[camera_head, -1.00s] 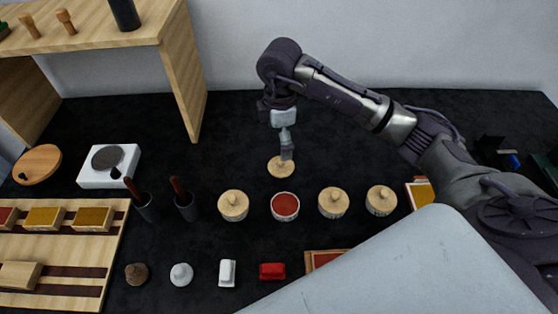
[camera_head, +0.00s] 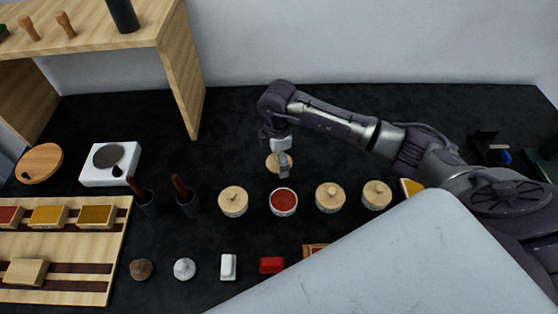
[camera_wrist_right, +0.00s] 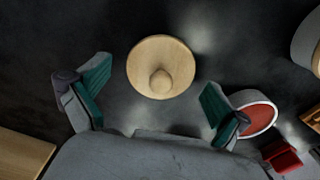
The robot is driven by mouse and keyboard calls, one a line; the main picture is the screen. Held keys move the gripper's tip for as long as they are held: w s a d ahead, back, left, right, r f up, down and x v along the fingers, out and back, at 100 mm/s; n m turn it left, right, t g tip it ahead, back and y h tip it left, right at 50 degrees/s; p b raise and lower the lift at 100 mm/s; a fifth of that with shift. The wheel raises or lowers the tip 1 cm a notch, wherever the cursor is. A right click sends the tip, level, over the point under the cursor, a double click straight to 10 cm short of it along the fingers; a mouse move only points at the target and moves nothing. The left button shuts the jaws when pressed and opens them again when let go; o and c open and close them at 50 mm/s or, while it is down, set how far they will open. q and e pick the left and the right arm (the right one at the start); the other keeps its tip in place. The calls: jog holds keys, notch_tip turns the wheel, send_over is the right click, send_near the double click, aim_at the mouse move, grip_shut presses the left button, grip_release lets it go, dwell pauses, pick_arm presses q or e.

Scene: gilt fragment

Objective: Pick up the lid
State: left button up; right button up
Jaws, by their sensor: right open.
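The round wooden lid (camera_head: 271,163) with a small knob lies on the black table behind the open jar (camera_head: 284,203) with red contents. In the right wrist view the lid (camera_wrist_right: 161,66) sits ahead of and between the two green-padded fingers. My right gripper (camera_head: 283,167) is just above the lid and partly hides it in the head view. In the right wrist view my right gripper (camera_wrist_right: 150,100) is open with nothing between its pads, and the red-filled jar (camera_wrist_right: 260,111) is right of the right finger. My left gripper does not show.
Lidded jars (camera_head: 233,201) stand left and right of the open jar. Two dark holders (camera_head: 187,203) with sticks stand further left, near a white scale-like device (camera_head: 110,164). Small items, including a red block (camera_head: 271,265), line the front. The table behind the lid is clear.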

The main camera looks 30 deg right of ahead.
jog(key=c, duration=1)
jog(key=shift+s, duration=0.25)
jog(key=c, duration=0.7)
jog(key=shift+c, duration=0.3)
